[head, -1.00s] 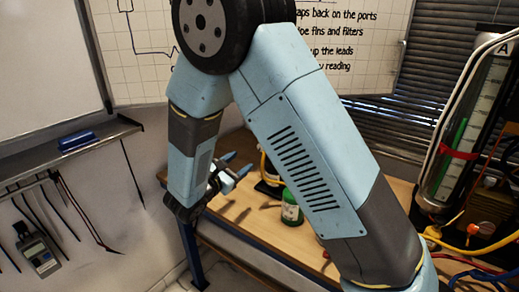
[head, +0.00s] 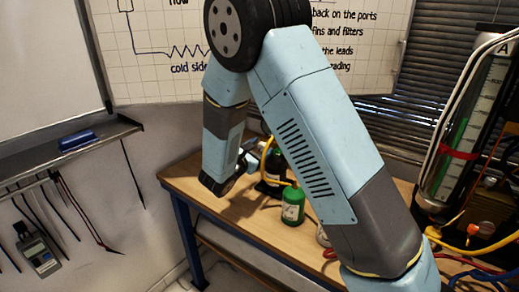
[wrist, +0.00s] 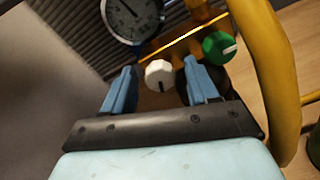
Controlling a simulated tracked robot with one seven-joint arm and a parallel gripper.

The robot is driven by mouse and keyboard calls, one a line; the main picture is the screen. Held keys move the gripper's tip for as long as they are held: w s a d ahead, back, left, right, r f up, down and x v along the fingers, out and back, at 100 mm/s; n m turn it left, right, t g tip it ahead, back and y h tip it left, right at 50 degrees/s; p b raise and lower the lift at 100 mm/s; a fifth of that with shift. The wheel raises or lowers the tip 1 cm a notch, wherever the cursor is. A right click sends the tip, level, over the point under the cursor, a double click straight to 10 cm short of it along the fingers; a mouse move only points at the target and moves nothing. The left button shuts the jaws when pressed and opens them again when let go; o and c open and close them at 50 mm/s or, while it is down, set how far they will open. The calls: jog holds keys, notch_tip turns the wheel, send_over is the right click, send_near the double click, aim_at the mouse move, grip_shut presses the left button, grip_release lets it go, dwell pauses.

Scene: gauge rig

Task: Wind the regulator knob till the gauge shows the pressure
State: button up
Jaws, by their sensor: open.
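In the wrist view a round gauge (wrist: 132,14) with a dark rim and pale dial is at the top, cut by the frame; its reading is too small to tell. A white knob (wrist: 158,74) with a dark mark shows between the two blue fingers of my gripper (wrist: 160,66). The fingers are open, one on each side of it; I cannot tell if they touch it. A green knob (wrist: 218,47) with a white mark is to the right, beyond the right finger. Neither knob is labelled as the regulator. In the head view my arm hides most of the rig.
A thick yellow hose (wrist: 268,60) curves down close to the right finger. In the head view a green bottle (head: 293,208) stands on the wooden bench (head: 240,212). A tall tube with a red band (head: 459,152) stands at the right. The bench's left end is clear.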

jog(key=shift+c, duration=0.4)
jog(key=c, duration=1)
jog(key=shift+o, duration=0.2)
jog(key=shift+n, duration=1)
jog(key=o, duration=1)
jog(key=shift+o, duration=0.2)
jog(key=v, duration=1.3)
jog(key=shift+s+a, duration=0.2)
jog(key=shift+s, duration=0.1)
